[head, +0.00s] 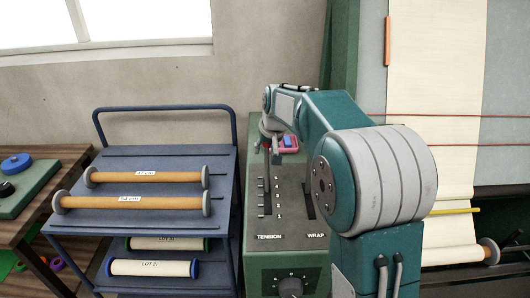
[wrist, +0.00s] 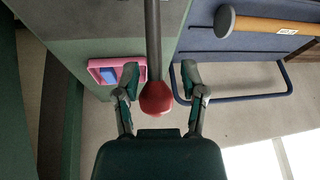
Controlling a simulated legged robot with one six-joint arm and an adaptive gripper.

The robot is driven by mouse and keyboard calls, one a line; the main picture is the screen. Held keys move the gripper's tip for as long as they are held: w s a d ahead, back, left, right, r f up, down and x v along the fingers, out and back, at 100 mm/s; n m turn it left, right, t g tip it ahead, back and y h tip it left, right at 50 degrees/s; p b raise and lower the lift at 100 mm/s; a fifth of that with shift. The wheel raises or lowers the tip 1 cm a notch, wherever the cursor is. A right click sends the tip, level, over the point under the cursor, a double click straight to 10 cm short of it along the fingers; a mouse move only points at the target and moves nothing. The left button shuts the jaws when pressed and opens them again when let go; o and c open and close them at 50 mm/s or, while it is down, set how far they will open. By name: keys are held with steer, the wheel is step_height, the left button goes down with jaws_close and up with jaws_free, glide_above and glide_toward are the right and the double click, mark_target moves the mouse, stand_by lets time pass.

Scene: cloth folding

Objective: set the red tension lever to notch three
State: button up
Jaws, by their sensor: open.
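The tension lever shows in the wrist view as a dark rod with a red knob (wrist: 157,99). My gripper (wrist: 161,78) is open, with one finger on each side of the lever; gaps show between the fingers and the knob. In the head view my gripper (head: 266,148) is above the far end of the green console (head: 290,258). The notched tension slot (head: 264,198), beside small number marks, lies above the word TENSION.
A pink tray (wrist: 98,66) holding a blue item sits at the console's far end, close to my gripper. A blue cart (head: 135,160) with labelled rollers stands left of the console. The loom with cream cloth (head: 430,80) is at right, partly behind my arm.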

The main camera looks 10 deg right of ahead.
steer(key=shift+w+d+f, duration=0.15)
steer(key=shift+w+f, duration=0.05)
steer(key=shift+f, duration=0.3)
steer(key=shift+w+d+f, duration=0.1)
steer(key=shift+w+f, duration=0.1)
steer(key=shift+f, duration=0.25)
steer(key=shift+a, duration=0.1)
jaws_close()
steer(key=shift+r, duration=0.1)
steer(key=shift+s+a+r+t, duration=0.15)
steer(key=shift+s+r+t, duration=0.2)
steer(key=shift+s+t, duration=0.25)
steer(key=s+a+r+t, duration=0.1)
steer(key=s+t, duration=0.2)
steer(key=s, duration=0.3)
steer(key=shift+r, duration=0.15)
steer(key=shift+s+a+h, duration=0.1)
steer(key=shift+h, duration=0.2)
